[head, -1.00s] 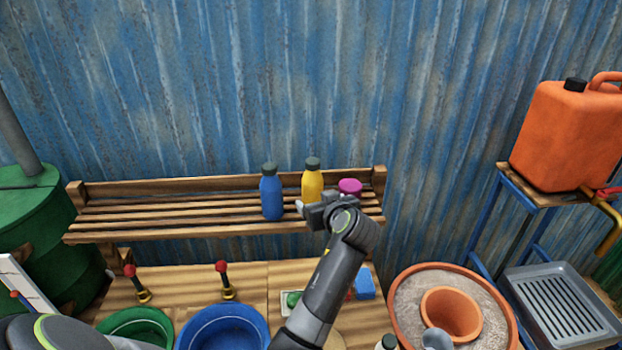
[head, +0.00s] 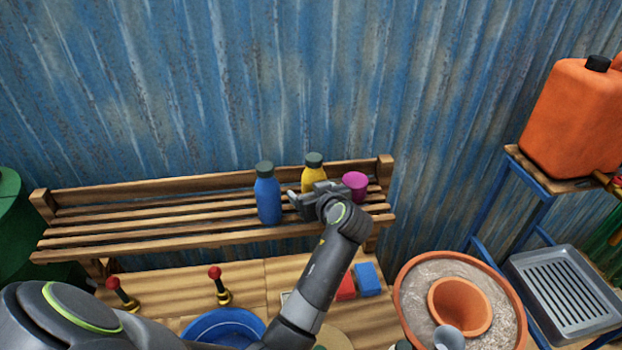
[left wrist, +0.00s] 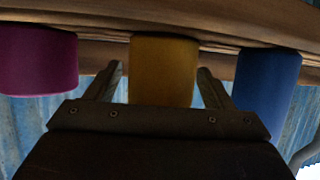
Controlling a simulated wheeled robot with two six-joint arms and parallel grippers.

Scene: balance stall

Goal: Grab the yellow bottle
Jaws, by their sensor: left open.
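The yellow bottle (head: 314,174) with a dark green cap stands upright on the slatted wooden shelf (head: 150,210). Its lower part is hidden behind my left gripper (head: 308,191) in the head view. In the left wrist view the yellow bottle (left wrist: 164,72) shows between the two fingers of my left gripper (left wrist: 158,72), with a gap on each side. The left gripper is open and holds nothing. My right gripper is not in view.
A blue bottle (head: 267,194) stands close left of the yellow one. A magenta container (head: 355,185) stands close on the right. Below the shelf are red-knobbed pegs (head: 220,285), a blue bowl (head: 224,325) and a blue block (head: 367,280). A corrugated wall (head: 330,80) rises behind.

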